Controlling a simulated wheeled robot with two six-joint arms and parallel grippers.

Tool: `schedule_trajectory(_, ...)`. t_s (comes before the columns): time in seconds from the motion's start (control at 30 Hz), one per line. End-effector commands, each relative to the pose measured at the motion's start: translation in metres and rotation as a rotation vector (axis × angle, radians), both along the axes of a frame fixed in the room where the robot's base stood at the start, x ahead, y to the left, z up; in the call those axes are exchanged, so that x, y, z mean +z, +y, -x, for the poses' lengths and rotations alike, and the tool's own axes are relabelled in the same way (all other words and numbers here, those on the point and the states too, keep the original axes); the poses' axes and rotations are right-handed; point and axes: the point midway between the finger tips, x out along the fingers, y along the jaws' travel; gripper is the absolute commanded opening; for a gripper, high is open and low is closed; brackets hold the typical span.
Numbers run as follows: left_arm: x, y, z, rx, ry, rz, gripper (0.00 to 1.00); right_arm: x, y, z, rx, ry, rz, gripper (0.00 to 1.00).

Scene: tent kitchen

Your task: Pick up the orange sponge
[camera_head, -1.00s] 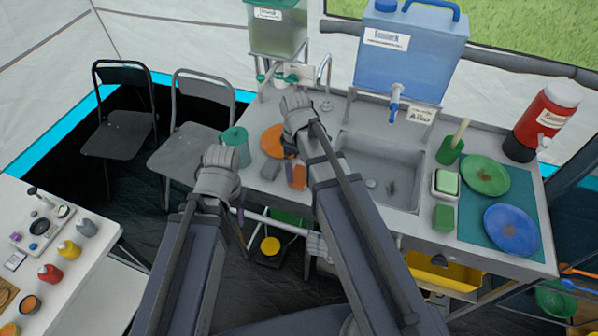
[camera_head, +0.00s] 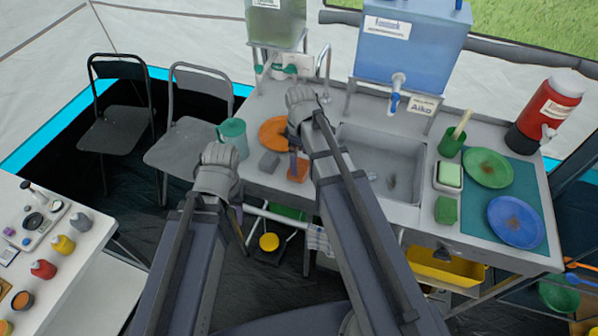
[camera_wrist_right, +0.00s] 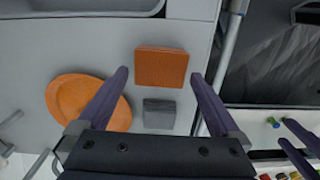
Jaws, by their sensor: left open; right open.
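The orange sponge (camera_head: 298,171) lies flat on the grey counter (camera_head: 262,182), left of the sink. In the right wrist view the sponge (camera_wrist_right: 162,68) shows as a rectangular block between my right fingertips. My right gripper (camera_wrist_right: 160,74) is open and empty, with its fingers on either side of the sponge in that view; its height above the counter is hard to judge. In the head view my right gripper (camera_head: 294,158) is just above and behind the sponge. My left gripper (camera_head: 238,222) is in front of the counter's edge, open and empty.
A grey block (camera_wrist_right: 159,113) lies beside the sponge, and an orange plate (camera_wrist_right: 72,97) lies near it. A teal mug (camera_head: 234,137) stands to the left. The sink (camera_head: 385,165) is to the right. A green sponge (camera_head: 446,209) lies farther right.

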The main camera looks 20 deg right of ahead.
Motion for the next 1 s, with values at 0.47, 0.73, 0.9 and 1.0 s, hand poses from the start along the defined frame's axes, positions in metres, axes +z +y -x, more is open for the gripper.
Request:
schedule_trajectory(0.47, -0.046, 0.0, 0.0, 0.0, 0.0, 0.0, 0.5, -0.046, 0.003, -0.001, 0.0, 0.0, 0.0, 1.0)
schedule_trajectory(0.73, -0.045, 0.0, 0.0, 0.0, 0.0, 0.0, 0.5, -0.045, 0.003, -0.001, 0.0, 0.0, 0.0, 0.9)
schedule_trajectory(0.9, -0.045, 0.0, 0.0, 0.0, 0.0, 0.0, 0.5, -0.045, 0.003, -0.001, 0.0, 0.0, 0.0, 0.71)
schedule_trajectory(1.0, -0.045, 0.0, 0.0, 0.0, 0.0, 0.0, 0.5, -0.045, 0.003, -0.001, 0.0, 0.0, 0.0, 0.59)
